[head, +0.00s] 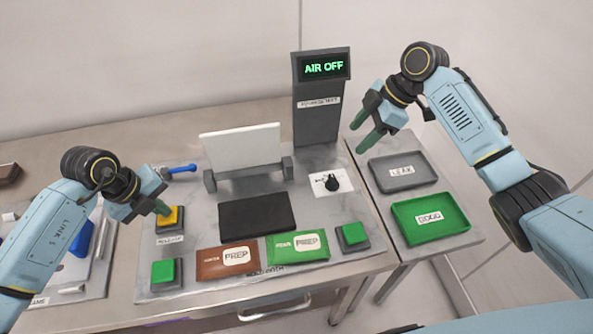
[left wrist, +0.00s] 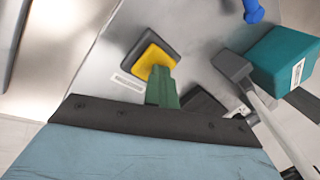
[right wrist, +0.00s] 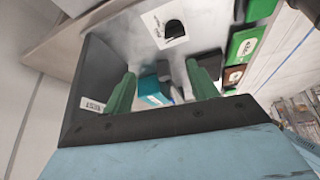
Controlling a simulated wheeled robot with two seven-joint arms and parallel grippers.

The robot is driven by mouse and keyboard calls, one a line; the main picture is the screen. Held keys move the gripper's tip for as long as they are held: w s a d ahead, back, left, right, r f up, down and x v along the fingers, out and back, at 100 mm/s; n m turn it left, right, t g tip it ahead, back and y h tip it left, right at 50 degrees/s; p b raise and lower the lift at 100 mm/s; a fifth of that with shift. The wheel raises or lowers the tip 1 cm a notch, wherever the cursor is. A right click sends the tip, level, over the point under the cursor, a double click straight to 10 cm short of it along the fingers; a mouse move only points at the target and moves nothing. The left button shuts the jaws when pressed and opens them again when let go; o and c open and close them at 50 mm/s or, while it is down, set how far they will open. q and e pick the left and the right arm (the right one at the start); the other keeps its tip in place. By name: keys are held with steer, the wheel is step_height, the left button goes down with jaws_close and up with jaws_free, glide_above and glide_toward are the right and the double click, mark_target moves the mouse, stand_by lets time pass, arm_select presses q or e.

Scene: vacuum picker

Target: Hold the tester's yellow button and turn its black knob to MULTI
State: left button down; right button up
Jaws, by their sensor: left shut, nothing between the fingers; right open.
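The tester's yellow button (head: 172,217) sits on a dark square base at the left of the grey board. My left gripper (head: 163,208) is shut and empty, its green fingertips at the button's top. In the left wrist view the fingertips overlap the yellow button (left wrist: 154,60); whether they press it I cannot tell. The black knob (head: 332,183) stands on a white label plate at the board's right; its setting is too small to read. My right gripper (head: 370,128) is open and empty, above and to the right of the knob. The knob also shows in the right wrist view (right wrist: 174,29).
A dark display post (head: 319,110) reading AIR OFF stands behind the knob. Grey (head: 403,170) and green (head: 431,218) trays lie at the right. Two green buttons (head: 165,271), (head: 354,235) and brown (head: 227,260) and green PREP cards (head: 297,246) lie in front.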

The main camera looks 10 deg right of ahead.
mark_target(334, 179)
steer(key=a+f, duration=0.1)
steer(key=f, duration=0.2)
steer(key=s+a+f+n, duration=0.1)
steer(key=a+f, duration=0.1)
steer(key=f, duration=0.2)
steer(key=s+a+f+n+g, duration=0.1)
steer(key=a+f, duration=0.1)
steer(key=f, duration=0.2)
steer(key=shift+a+f+h, duration=0.1)
steer(key=shift+a+h, duration=0.15)
steer(key=shift+h, duration=0.05)
steer(key=shift+c, duration=0.5)
steer(key=c, duration=0.9)
